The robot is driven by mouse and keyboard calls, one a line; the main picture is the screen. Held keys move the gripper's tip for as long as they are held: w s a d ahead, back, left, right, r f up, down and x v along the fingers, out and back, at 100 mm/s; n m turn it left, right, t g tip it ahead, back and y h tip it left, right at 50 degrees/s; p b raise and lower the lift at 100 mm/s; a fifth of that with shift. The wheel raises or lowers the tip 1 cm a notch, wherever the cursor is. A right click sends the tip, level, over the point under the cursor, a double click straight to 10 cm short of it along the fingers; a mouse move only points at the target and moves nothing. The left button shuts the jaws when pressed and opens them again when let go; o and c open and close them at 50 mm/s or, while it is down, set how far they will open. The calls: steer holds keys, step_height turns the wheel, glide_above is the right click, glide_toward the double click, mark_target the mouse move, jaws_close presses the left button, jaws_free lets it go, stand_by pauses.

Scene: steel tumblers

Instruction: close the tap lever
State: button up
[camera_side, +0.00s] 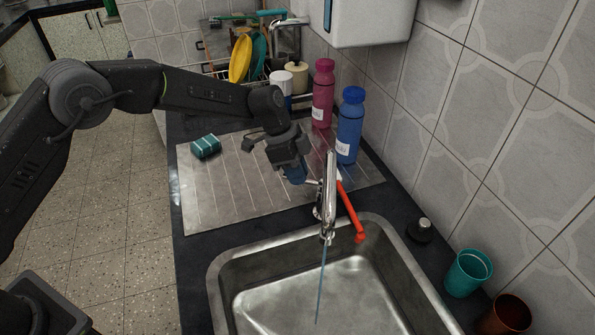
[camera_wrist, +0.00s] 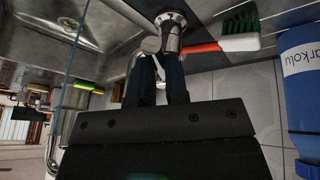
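The chrome tap (camera_side: 328,200) stands at the back edge of the sink, with its tall upper part pointing up. A thin blue stream of water (camera_side: 321,280) falls from it into the sink; the stream also shows in the wrist view (camera_wrist: 76,60). My gripper (camera_side: 298,176) is just left of the tap, close to it. In the wrist view my gripper (camera_wrist: 159,57) has two dark fingers with a narrow gap between them. Their tips reach towards the chrome tap (camera_wrist: 171,38). I cannot tell whether they touch it, and the lever is not clearly distinguishable from the tap body.
A brush with a red handle (camera_side: 350,212) and green bristles (camera_wrist: 240,20) lies behind the tap. A blue bottle (camera_side: 349,130) and a pink bottle (camera_side: 322,95) stand by the wall. A green sponge (camera_side: 206,147) lies on the drainboard (camera_side: 235,195). Cups (camera_side: 467,274) stand right of the sink (camera_side: 225,270).

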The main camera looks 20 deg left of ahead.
jaws_close()
steer(key=shift+s+d+n+t, duration=0.2)
steer(key=shift+s+n+t, duration=0.45)
steer(key=shift+n, duration=0.65)
steer(key=o, duration=0.6)
jaws_free()
steer(key=shift+r, duration=0.1)
steer(key=v, duration=1.3)
steer(key=shift+w+a+r, duration=0.1)
steer(key=shift+a+r, duration=0.05)
steer(key=shift+r, duration=0.15)
